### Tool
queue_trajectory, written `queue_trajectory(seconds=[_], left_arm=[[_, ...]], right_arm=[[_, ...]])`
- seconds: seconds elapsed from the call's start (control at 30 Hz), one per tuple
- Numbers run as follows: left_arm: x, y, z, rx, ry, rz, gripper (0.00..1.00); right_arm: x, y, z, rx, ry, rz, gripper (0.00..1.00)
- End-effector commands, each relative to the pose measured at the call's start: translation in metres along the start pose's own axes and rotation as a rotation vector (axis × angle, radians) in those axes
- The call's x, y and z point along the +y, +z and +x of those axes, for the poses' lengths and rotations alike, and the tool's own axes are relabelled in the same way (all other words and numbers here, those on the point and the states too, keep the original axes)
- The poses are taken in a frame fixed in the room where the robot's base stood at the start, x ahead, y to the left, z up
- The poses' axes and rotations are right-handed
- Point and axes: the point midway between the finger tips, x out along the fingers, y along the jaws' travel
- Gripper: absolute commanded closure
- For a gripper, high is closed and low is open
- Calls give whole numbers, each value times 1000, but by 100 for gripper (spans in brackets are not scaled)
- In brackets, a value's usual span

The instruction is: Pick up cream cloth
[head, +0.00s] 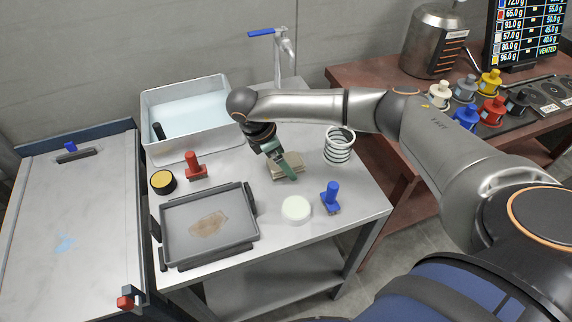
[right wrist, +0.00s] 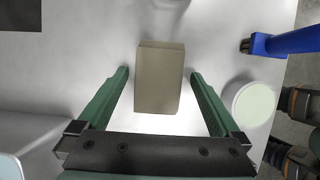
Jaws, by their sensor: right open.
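The cream cloth (head: 284,160) looks like a folded, beige, block-shaped bundle lying on the grey metal table, right of the tray. In the right wrist view the cloth (right wrist: 159,90) is a tan rectangle between my two green fingers, with a gap on each side. My right gripper (head: 290,172) reaches down over the cloth in the head view and hides part of it. It is open, with its fingertips (right wrist: 159,74) on either side of the cloth in the right wrist view. I cannot tell its exact height above the table. My left gripper is not in view.
A pale round disc (head: 296,209) and a blue-handled tool (head: 331,197) stand in front of the cloth. A grey tray (head: 170,235) lies left. A wire coil (head: 339,146) stands right. A water basin (head: 150,97) and tap (head: 279,60) are behind.

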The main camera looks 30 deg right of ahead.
Motion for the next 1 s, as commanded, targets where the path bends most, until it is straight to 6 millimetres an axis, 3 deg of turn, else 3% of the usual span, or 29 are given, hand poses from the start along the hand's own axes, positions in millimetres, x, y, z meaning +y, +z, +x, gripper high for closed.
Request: queue_trajectory(seconds=[0.17, 0.87, 1.0], left_arm=[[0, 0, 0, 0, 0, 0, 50], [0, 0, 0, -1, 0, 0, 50], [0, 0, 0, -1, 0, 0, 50]], right_arm=[[0, 0, 0, 0, 0, 0, 0], [0, 0, 0, 0, 0, 0, 78], [0, 0, 0, 0, 0, 0, 80]])
